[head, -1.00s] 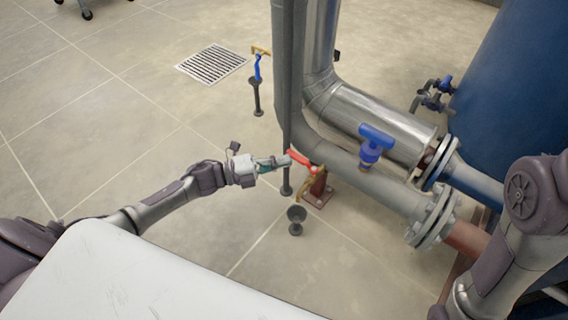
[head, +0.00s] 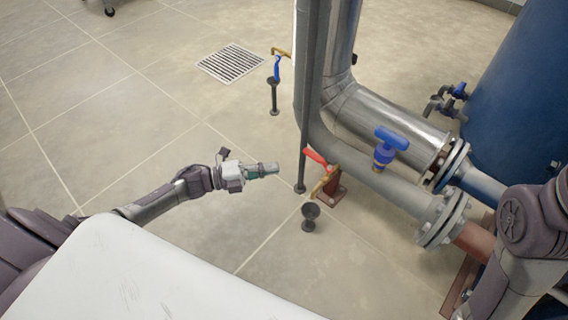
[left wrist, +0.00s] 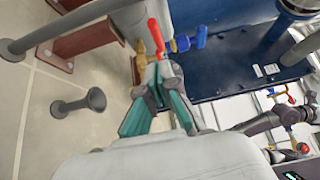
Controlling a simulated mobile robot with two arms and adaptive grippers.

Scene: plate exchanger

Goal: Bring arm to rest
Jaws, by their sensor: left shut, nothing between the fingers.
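My left gripper (head: 268,170) is shut and empty, held out over the floor to the left of the pipes in the head view. In the left wrist view its teal and grey fingers (left wrist: 163,92) come together. A red valve handle (head: 315,157) on a brass valve (head: 325,182) is just right of the fingertips, with a gap between. The red handle also shows beyond the fingers in the left wrist view (left wrist: 154,38). My right arm comes in at the right edge of the head view; its gripper is out of frame.
A thin vertical grey pipe (head: 305,110) and a large silver pipe (head: 385,120) stand close right. A blue-handled valve (head: 391,140) sits on the pipework. A floor funnel (head: 311,215) is below. A blue tank (head: 520,90) is at right. Open floor lies left, with a drain grate (head: 230,63).

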